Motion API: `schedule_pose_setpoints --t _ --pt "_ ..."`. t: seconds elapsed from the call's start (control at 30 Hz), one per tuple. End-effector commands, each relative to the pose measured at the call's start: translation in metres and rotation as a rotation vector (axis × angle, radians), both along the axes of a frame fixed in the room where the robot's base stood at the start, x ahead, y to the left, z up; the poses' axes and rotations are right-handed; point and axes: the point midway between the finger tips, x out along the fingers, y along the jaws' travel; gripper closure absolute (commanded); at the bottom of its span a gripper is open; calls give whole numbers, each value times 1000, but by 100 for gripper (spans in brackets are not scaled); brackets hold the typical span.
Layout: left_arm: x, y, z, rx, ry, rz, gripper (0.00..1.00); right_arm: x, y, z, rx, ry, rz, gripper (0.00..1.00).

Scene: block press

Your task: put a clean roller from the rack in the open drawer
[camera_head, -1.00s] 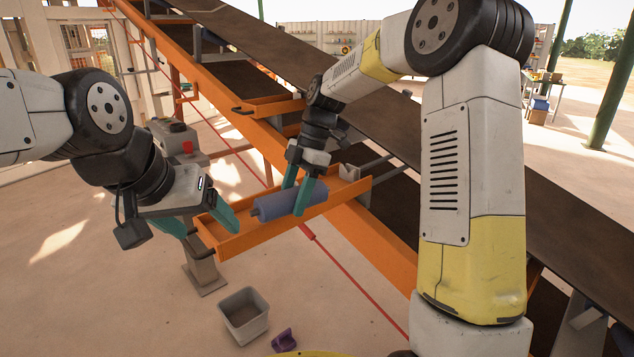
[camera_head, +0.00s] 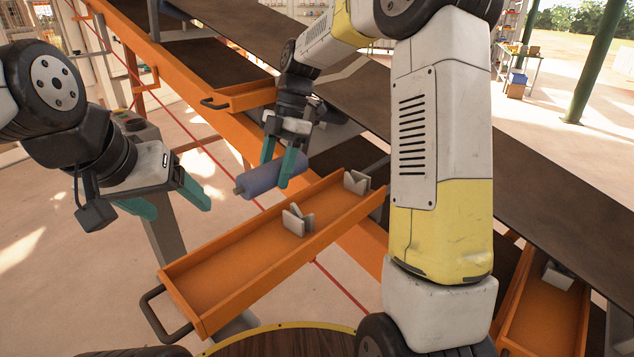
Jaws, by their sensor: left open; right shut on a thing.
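A blue-grey roller (camera_head: 257,182) with a short metal shaft end hangs in the air above and beyond the far side of the open drawer. My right gripper (camera_head: 279,172) is shut on it from above, with the teal fingers around its body. The open orange drawer (camera_head: 213,283) is pulled out in the middle. It holds two pale notched cradles, one near its middle (camera_head: 297,221) and one at its right end (camera_head: 357,182), and no roller. My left gripper (camera_head: 172,203) is open and empty, left of the drawer and roller. I cannot make out a rack.
A sloping conveyor (camera_head: 560,222) with an orange frame runs behind the drawer. Another orange drawer (camera_head: 252,95) sits higher up it, and a further orange tray (camera_head: 545,325) is at lower right. A grey post stands under my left gripper. Pale floor is open at left.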

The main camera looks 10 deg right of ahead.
Motion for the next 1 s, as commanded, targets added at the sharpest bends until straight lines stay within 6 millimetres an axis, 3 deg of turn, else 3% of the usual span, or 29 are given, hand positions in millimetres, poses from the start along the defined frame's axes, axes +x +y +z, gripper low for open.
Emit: schedule_pose_setpoints --t 0.3,0.5,0.7,1.0 --pt "0 0 0 0 0 0 26 -13 -82 -7 0 -2 -6 100" --pt "0 0 0 0 0 0 26 -19 -116 -11 0 -1 -4 100" --pt "0 0 0 0 0 0 26 -21 -126 -14 1 0 0 100" --pt "0 0 0 0 1 0 26 -21 -125 -47 1 1 0 100"
